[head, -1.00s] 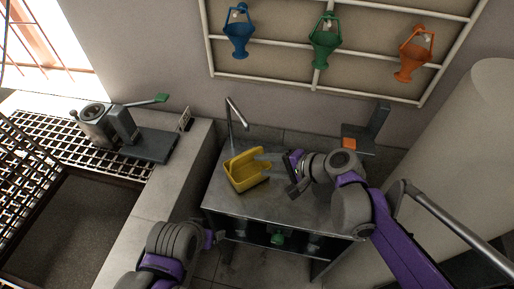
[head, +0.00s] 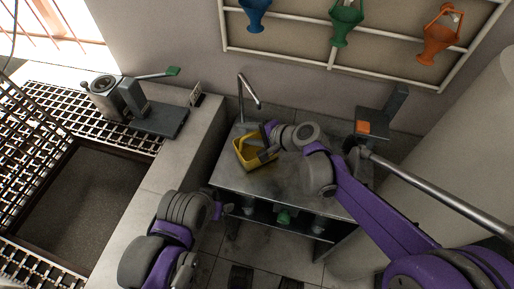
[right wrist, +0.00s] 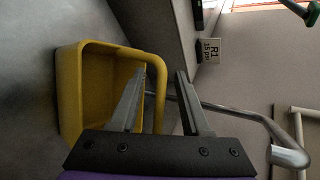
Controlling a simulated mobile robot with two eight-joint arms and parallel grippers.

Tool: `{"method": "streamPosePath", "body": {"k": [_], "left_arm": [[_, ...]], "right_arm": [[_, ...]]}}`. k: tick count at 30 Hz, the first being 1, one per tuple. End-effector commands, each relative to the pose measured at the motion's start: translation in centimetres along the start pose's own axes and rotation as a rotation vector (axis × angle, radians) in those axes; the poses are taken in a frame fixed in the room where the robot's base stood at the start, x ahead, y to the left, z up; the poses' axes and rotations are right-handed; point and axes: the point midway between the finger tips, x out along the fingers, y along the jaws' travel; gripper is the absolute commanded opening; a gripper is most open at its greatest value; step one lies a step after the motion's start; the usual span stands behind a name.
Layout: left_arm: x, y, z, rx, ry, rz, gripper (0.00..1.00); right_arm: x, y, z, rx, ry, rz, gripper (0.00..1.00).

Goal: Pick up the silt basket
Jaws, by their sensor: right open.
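The yellow silt basket (head: 243,160) with its looped handle sits on the metal bench (head: 232,182), below the tap. It fills the left part of the right wrist view (right wrist: 70,95). My right gripper (head: 262,146) is at the basket, covering part of it in the head view. In the right wrist view its two fingers (right wrist: 160,103) are apart, with the upright stretch of the yellow handle between them. No clear grip on the handle shows. My left gripper (head: 216,210) is left of the bench front, mostly hidden by its own arm; its jaws are unclear.
A curved metal tap (head: 249,90) rises behind the basket, close to my right gripper. A dark stand with an orange block (head: 362,128) is at the bench's back right. Blue, green and orange holders hang on the wall rack (head: 350,70). A grated pit (head: 75,195) lies left.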

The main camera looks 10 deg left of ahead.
Motion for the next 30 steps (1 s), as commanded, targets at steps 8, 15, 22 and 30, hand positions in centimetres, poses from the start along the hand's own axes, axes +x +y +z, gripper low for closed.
{"method": "streamPosePath", "body": {"k": [8,15,22,30], "left_arm": [[0.02,0.00,0.01,0.000,0.000,0.000,0.79],[0.02,0.00,0.01,0.000,0.000,0.000,0.79],[0.02,0.00,0.01,0.000,0.000,0.000,0.79],[0.02,0.00,0.01,0.000,0.000,0.000,0.79]], "right_arm": [[0.58,0.04,0.01,0.000,0.001,0.000,0.47],[0.56,0.03,0.00,0.000,0.001,0.000,0.09],[0.55,0.03,0.00,0.000,0.001,0.000,0.00],[0.55,0.02,0.00,0.000,0.000,0.000,0.00]]}}
